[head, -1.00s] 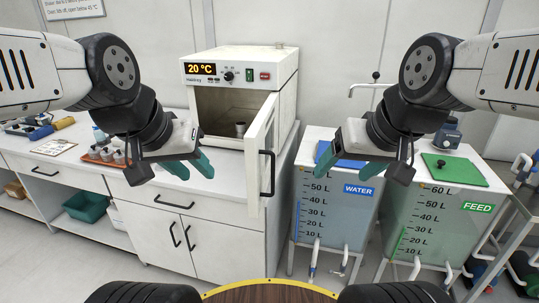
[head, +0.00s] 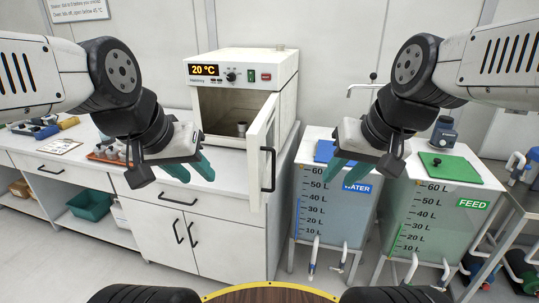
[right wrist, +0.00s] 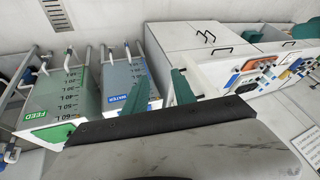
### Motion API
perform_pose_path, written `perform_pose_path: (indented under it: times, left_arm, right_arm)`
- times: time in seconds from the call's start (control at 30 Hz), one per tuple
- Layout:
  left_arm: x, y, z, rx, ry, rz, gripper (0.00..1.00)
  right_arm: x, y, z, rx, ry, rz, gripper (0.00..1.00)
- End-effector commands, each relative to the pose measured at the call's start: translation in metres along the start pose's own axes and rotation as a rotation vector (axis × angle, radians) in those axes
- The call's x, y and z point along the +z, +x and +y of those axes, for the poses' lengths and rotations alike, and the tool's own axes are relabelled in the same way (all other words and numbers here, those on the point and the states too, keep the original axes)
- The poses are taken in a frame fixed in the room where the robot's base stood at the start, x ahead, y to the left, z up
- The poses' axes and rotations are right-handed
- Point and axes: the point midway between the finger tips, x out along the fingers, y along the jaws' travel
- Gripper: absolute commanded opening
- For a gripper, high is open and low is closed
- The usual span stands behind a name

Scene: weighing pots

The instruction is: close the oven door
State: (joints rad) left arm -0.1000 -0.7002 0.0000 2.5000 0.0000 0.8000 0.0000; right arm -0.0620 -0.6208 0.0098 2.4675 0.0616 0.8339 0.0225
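The white oven (head: 240,68) stands on the counter, its display reading 20 °C. Its door (head: 262,150) stands open, hinged at the right side and swung toward me, with a black vertical handle (head: 268,170) on its outer face. A small metal pot (head: 242,129) sits inside the oven. My left gripper (head: 193,170) is open and empty in front of the counter, left of the door. My right gripper (head: 340,164) is open and empty, right of the door and in front of the water tank. Its teal fingers also show apart in the right wrist view (right wrist: 160,92).
The water tank (head: 322,215) and feed tank (head: 425,225) stand right of the counter. An orange tray of pots (head: 108,154) lies on the counter at left. Floor in front of the cabinet is clear. A round wooden top (head: 270,294) is at the bottom edge.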

Motion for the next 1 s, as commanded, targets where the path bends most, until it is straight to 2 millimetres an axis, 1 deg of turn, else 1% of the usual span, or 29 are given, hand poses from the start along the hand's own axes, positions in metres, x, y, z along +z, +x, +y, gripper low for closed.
perform_pose_path:
  times: [0.03,0.13,0.37,0.47,0.6,0.77,0.9,1.0]
  left_arm:
    - [0.0,0.0,0.0,0.0,0.0,0.0,0.36]
    - [0.0,0.0,0.0,0.0,0.0,0.0,0.36]
    - [0.0,0.0,0.0,0.0,0.0,0.0,0.36]
    - [0.0,0.0,0.0,0.0,0.0,0.0,0.36]
    - [0.0,0.0,0.0,0.0,0.0,0.0,0.36]
    - [0.0,0.0,0.0,0.0,0.0,0.0,0.36]
    - [0.0,0.0,0.0,0.0,0.0,0.0,0.36]
    - [0.0,0.0,0.0,0.0,0.0,0.0,0.36]
  right_arm:
    - [-0.003,0.009,-0.001,-0.011,0.058,-0.055,0.2]
    - [-0.007,0.029,-0.006,-0.051,0.208,-0.185,0.01]
    - [-0.026,0.08,-0.02,-0.176,0.597,-0.483,0.0]
    - [-0.037,0.102,-0.024,-0.243,0.768,-0.608,0.0]
    - [-0.058,0.135,-0.024,-0.352,1.012,-0.774,0.0]
    - [-0.085,0.173,-0.013,-0.506,1.289,-0.954,0.0]
    - [-0.108,0.205,0.006,-0.658,1.509,-1.086,0.0]
    - [-0.12,0.223,0.02,-0.757,1.63,-1.156,0.0]
